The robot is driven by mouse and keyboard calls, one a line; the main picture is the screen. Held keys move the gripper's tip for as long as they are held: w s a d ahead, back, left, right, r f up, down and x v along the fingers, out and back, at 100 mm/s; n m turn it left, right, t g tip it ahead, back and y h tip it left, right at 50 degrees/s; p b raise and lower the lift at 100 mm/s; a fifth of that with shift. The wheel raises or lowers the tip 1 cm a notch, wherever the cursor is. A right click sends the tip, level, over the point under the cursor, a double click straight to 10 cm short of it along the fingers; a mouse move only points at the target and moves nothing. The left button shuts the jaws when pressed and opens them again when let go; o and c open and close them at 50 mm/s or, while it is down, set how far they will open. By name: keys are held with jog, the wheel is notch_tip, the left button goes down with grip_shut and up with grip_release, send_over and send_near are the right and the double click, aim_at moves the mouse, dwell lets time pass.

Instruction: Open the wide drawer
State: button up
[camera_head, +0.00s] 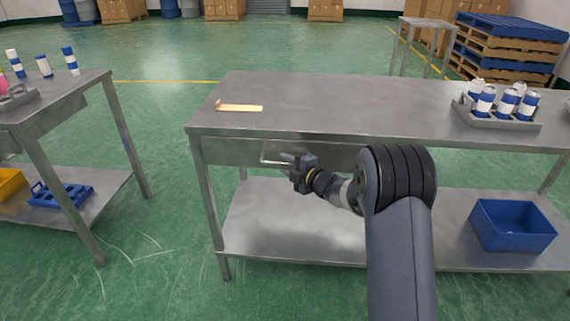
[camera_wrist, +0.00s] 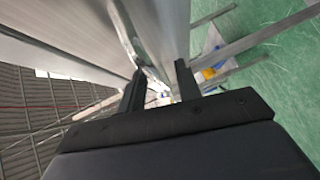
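The wide drawer (camera_head: 228,152) is a grey metal front under the top of the middle steel table. It looks flush with the table's front. Its pale bar handle (camera_head: 272,160) shows just left of my gripper (camera_head: 288,165). My gripper is at the handle's right end, in front of the drawer. In the wrist view my gripper (camera_wrist: 160,80) has its two dark fingers apart, with the metal drawer front (camera_wrist: 158,30) close ahead of them. A bright metal piece shows near the left fingertip; I cannot tell whether it touches the fingers.
A tan bracket-like piece (camera_head: 240,108) lies on the tabletop (camera_head: 330,100). A grey tray (camera_head: 497,119) with several blue-and-white cans stands at its right. A blue bin (camera_head: 512,226) sits on the lower shelf. Another steel table (camera_head: 60,99) stands left, with green floor between.

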jog(key=shift+w+a+f, duration=0.1)
jog(key=shift+w+a, duration=0.3)
jog(key=shift+w, duration=0.05)
jog(key=shift+c, duration=0.4)
grip_shut()
